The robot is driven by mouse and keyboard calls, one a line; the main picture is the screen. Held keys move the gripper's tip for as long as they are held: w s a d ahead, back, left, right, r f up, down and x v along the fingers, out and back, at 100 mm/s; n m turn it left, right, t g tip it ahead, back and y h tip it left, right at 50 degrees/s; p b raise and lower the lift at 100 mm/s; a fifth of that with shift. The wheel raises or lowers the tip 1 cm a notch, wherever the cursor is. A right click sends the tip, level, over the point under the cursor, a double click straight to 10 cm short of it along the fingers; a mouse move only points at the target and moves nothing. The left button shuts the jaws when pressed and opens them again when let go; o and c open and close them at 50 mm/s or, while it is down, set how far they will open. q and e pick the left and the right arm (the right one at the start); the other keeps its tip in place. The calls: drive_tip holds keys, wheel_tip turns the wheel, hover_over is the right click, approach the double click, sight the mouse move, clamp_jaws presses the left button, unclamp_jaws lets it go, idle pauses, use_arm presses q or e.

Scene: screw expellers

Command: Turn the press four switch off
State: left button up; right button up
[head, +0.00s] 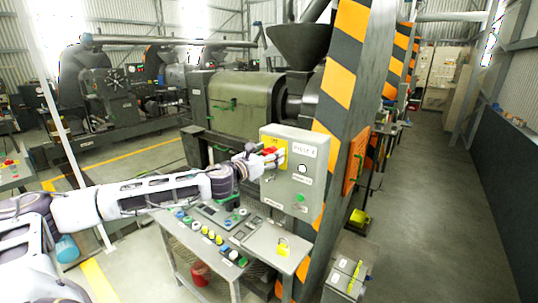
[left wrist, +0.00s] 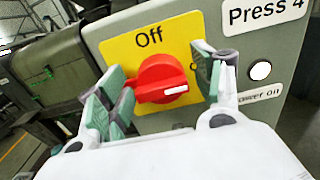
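The press four switch is a red rotary knob (left wrist: 160,78) on a yellow plate (left wrist: 125,50) marked "Off" at its top. In the left wrist view its white mark points right, towards a label mostly hidden behind a finger. The plate sits on a grey control box (head: 303,158) with a "Press 4" label (left wrist: 264,12). The knob shows small and red in the head view (head: 269,151). My left gripper (left wrist: 165,86) is open, with a finger on each side of the knob. Contact with the knob cannot be made out. My right gripper is not in view.
The box also has a white round light (left wrist: 260,71) and a green button (head: 300,197). A striped pillar (head: 345,75) stands close behind it. A desk panel with several buttons (head: 215,228) lies below my left arm. The aisle (head: 430,170) at right is clear.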

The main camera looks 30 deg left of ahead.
use_arm(q)
drive_tip(key=c, duration=0.8)
drive_tip(key=shift+n, duration=0.4)
drive_tip(key=shift+n+b, duration=0.35)
drive_tip(key=shift+n, duration=0.15)
drive_tip(key=n+b, duration=0.1)
drive_tip(key=n, duration=0.3)
drive_tip(key=shift+a+f, duration=0.1)
drive_tip(key=shift+a, duration=0.05)
drive_tip(key=n+b, duration=0.3)
drive_tip(key=n, duration=0.3)
drive_tip(key=shift+a+f, duration=0.1)
drive_tip(key=n+b, duration=0.2)
drive_tip(key=n, duration=0.3)
drive_tip(key=shift+f+n, duration=0.1)
drive_tip(key=shift+n, duration=0.2)
drive_tip(key=shift+n+b, duration=0.3)
drive_tip(key=shift+b, duration=0.05)
drive_tip(key=shift+c, duration=0.2)
